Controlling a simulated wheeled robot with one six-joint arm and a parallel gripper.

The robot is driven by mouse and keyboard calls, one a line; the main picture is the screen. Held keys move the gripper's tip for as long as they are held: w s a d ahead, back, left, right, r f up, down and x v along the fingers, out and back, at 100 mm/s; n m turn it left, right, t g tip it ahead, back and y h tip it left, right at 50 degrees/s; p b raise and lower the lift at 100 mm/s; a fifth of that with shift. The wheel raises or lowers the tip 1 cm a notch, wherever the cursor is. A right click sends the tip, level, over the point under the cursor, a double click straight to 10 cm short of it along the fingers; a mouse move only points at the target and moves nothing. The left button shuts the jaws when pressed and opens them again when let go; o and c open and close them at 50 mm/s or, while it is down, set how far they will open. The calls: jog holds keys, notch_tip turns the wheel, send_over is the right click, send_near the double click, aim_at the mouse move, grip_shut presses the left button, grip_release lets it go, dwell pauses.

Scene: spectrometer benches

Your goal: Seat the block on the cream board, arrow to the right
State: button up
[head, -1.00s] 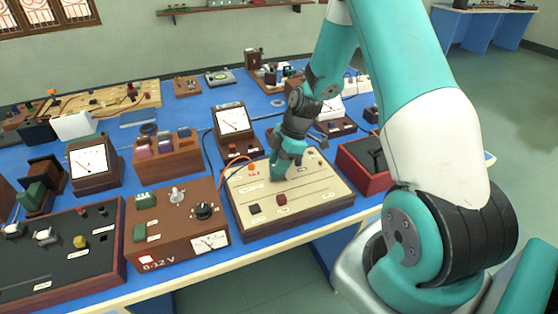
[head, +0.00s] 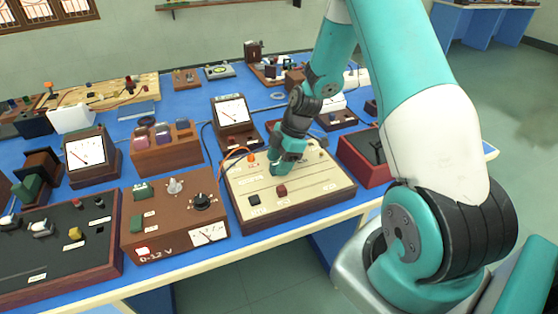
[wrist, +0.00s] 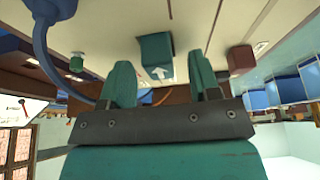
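The cream board (head: 312,200), in a dark wooden frame, lies at the front edge of the blue bench. In the wrist view a teal block (wrist: 156,50) with a white arrow stands against the cream board (wrist: 112,28). The arrow points up in that picture. Whether the block is fully seated cannot be told. My gripper (head: 278,168) is low over the board's back middle. In the wrist view its two teal fingers (wrist: 160,72) are spread, with the block just beyond their tips and a gap visible. The head view hardly separates the block from the fingers.
A dark red knob (head: 281,190) and a black switch (head: 255,200) sit on the board. An orange wire (head: 238,153) loops at its back left. A brown 0-12 V supply (head: 160,220) stands left, a red box (head: 362,165) right, a meter (head: 233,115) behind.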

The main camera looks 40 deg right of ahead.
jog(key=b+v, duration=0.1)
jog(key=v, duration=1.6)
jog(key=shift+d+r, duration=0.15)
jog(key=shift+s, duration=0.1)
jog(key=s+a+r+m, duration=0.2)
jog(key=a+r, duration=0.2)
jog(key=a, duration=0.7)
jog(key=s+a+r+m, duration=0.1)
jog(key=s+a+m, duration=0.2)
jog(key=s+a, duration=0.6)
jog(key=s+a+r+m+g, duration=0.1)
jog(key=s+a+m, duration=0.1)
jog(key=s+a, duration=0.6)
jog(key=shift+s+a+r+m, duration=0.3)
jog(key=shift+s+a+m, duration=0.1)
jog(key=shift+s, duration=0.3)
